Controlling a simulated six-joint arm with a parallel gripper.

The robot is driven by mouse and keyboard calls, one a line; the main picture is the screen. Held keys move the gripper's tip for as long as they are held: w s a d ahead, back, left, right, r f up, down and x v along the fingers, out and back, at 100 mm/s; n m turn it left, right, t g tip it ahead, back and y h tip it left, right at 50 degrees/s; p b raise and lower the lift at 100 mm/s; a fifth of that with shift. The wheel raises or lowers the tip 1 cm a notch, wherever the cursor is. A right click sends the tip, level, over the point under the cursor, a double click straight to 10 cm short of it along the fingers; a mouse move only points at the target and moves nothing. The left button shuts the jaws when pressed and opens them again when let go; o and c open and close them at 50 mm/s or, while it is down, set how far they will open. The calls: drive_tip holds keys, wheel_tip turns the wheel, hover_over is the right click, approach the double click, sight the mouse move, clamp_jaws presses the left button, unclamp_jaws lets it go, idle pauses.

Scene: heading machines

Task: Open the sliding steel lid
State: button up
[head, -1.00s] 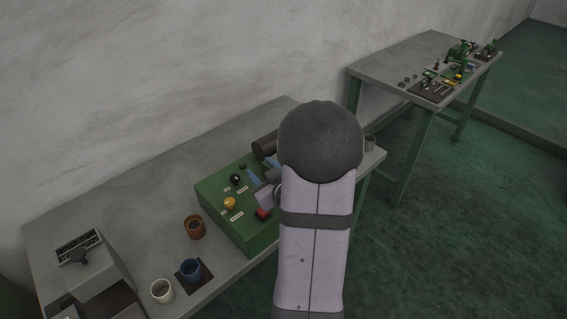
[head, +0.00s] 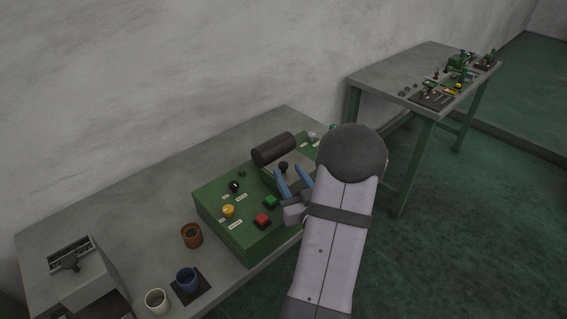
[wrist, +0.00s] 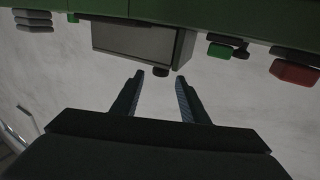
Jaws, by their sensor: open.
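The steel lid (head: 299,158) is a grey plate on top of the green machine box (head: 228,218), with a small dark knob (head: 283,166) standing on it. My arm hides the machine's right end.
A dark cylinder (head: 273,148) lies behind the lid. Red (head: 262,221) and green (head: 271,201) buttons and a yellow knob (head: 228,211) sit on the box. Brown (head: 191,235), blue (head: 187,280) and white (head: 156,300) cups stand left. A second table (head: 400,70) stands far right.

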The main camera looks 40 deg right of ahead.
sight(285, 167)
drive_tip(key=shift+p+x, duration=0.75)
drive_tip(key=shift+x, duration=1.8)
